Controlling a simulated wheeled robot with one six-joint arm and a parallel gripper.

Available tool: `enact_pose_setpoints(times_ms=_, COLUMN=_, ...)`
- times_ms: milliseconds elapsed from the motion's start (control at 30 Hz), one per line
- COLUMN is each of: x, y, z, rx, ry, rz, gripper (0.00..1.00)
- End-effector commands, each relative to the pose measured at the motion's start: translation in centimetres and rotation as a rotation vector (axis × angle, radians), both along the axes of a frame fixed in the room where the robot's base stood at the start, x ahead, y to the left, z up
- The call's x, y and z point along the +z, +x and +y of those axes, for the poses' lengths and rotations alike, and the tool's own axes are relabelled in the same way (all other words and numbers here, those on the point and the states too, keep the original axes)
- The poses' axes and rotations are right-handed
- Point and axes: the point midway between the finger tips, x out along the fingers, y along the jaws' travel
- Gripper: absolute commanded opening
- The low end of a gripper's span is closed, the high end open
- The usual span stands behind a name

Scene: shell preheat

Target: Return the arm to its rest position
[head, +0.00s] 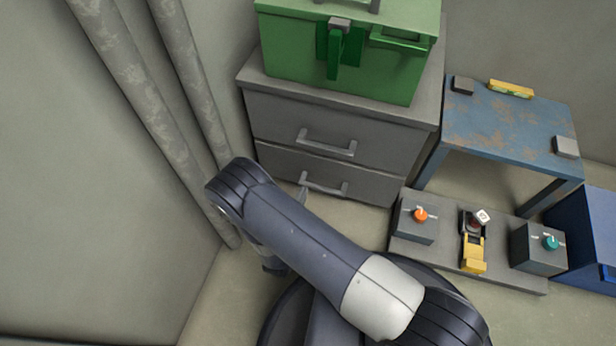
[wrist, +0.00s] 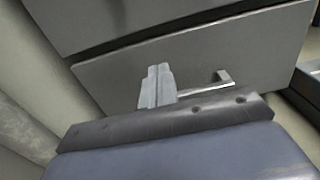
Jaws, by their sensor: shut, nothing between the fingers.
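My gripper (wrist: 158,84) shows in the wrist view with its two fingers together and nothing between them. It points toward the lower front of a grey drawer cabinet (wrist: 200,68). A drawer handle (wrist: 222,78) lies just right of the fingers in that view. I cannot tell whether the fingers touch the drawer front.
A green box (head: 290,62) stands on the cabinet (head: 360,128). Pipes (head: 135,95) run along the left wall. A blue table (head: 500,122) stands at right, above a low board (head: 437,258) with an orange knob (head: 420,215), a yellow lever (head: 473,252) and a teal knob (head: 550,242).

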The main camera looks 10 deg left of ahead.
Motion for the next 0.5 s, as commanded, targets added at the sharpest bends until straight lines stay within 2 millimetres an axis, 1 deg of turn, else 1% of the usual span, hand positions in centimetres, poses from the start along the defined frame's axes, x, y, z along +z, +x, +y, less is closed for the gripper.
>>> enact_pose_setpoints(times_ms=33, x=0.2, y=-0.9, z=0.1, rx=0.005, ry=-0.002, rz=0.0, gripper=0.0)
enact_pose_setpoints(times_ms=200, x=0.1, y=-2.6, z=0.2, rx=0.002, ry=-0.002, rz=0.0, gripper=0.0)
enact_pose_setpoints(times_ms=333, x=0.0, y=-3.1, z=0.2, rx=0.0, ry=-0.001, rz=0.0, gripper=0.0)
enact_pose_setpoints(times_ms=500, x=0.0, y=-3.2, z=0.2, rx=-0.001, ry=-0.001, rz=0.0, gripper=0.0)
